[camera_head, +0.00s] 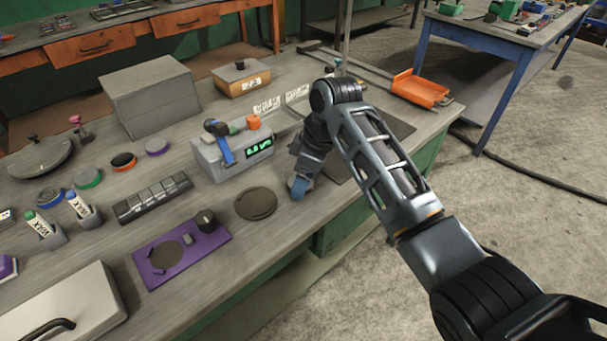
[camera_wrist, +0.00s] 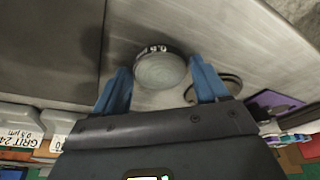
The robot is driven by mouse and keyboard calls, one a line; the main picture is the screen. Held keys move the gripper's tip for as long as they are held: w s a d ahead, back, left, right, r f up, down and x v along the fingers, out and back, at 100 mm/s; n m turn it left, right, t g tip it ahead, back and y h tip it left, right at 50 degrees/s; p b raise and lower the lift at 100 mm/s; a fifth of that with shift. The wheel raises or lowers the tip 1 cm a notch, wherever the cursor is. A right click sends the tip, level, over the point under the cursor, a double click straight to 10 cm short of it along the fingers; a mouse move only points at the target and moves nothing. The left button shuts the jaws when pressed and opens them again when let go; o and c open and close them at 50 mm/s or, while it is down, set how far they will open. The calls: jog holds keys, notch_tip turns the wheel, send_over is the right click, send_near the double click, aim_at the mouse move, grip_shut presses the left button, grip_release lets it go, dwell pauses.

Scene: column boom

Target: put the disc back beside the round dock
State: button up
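My gripper (camera_head: 299,186) is low over the bench, just right of the dark round dock (camera_head: 255,203). In the wrist view, its two blue fingers (camera_wrist: 160,72) flank a pale grey disc (camera_wrist: 159,73) marked "0.5" on its dark rim, and appear closed against its sides. The disc looks slightly above the bench; any small gap beneath is hard to judge. In the head view the gripper mostly hides it. The dock also shows in the wrist view (camera_wrist: 228,79), partly behind the right finger, apart from the disc.
A grey device (camera_head: 232,150) with a green display stands behind the dock. A purple plate (camera_head: 150,272) with a round recess lies left of it. Several coloured discs (camera_head: 124,161) lie farther left. An orange tray (camera_head: 420,88) sits at the right. Bare bench surrounds the dock.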

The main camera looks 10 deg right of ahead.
jog(key=shift+o, duration=1.2)
jog(key=shift+r, duration=0.1)
jog(key=b+v, duration=0.1)
jog(key=v, duration=1.1)
jog(key=shift+s, duration=0.1)
